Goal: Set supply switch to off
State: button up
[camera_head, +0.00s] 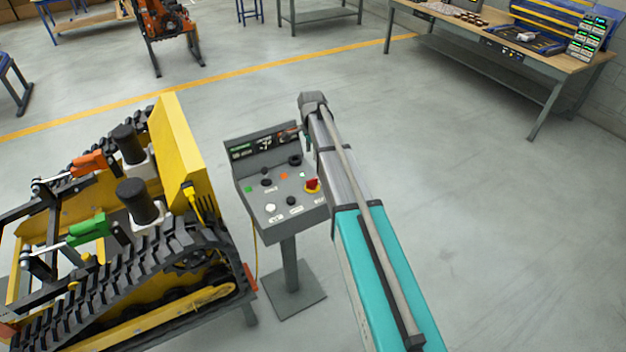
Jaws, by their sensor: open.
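A grey control panel (258,216) stands on a post in the middle of the camera_head view. Its sloped face carries several small black knobs, green, orange and white buttons, and a red mushroom button (313,185) on yellow. A black knob (291,201) sits near the front edge. The labels are too small to read, so I cannot tell which control is the supply switch or its position. My gripper (307,138) shows only as a small dark part by the panel's upper right edge. My arm hides the rest. It is open, and contact with the panel cannot be judged.
A yellow and black tracked carrier (175,150) stands close to the panel's left. A yellow cable (195,203) hangs from it. The panel's base plate (292,291) lies on the floor. A workbench (500,50) stands at the back right. The floor on the right is clear.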

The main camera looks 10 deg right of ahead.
aim_at(312, 180)
jog(key=shift+f, duration=0.15)
notch_tip(312, 180, down, 13)
jog(key=b, duration=1.3)
jog(key=shift+f+b, duration=0.2)
jog(key=shift+b, duration=0.15)
